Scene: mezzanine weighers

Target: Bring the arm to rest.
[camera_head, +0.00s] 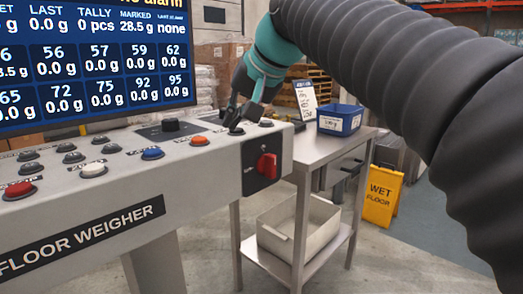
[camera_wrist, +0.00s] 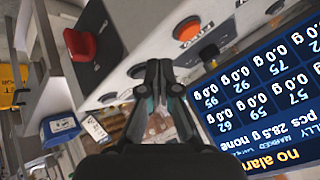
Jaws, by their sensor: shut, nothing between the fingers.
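My gripper (camera_head: 233,122) is at the right end of the floor weigher's grey control panel (camera_head: 222,149), over or against its top. In the wrist view my gripper (camera_wrist: 158,66) has its dark fingers together, with nothing between them. An orange-red button (camera_wrist: 187,29) is just beyond the fingertips in that view. My arm, in a dark ribbed sleeve, reaches in from the right in the head view. I cannot tell whether the fingertips touch the panel.
A red rotary switch (camera_head: 267,166) is on the panel's end. A screen (camera_head: 95,60) stands behind the buttons. A steel table (camera_head: 322,145) holds a blue bin (camera_head: 339,121), with a grey tray (camera_head: 299,226) below. A yellow wet-floor sign (camera_head: 382,195) stands right.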

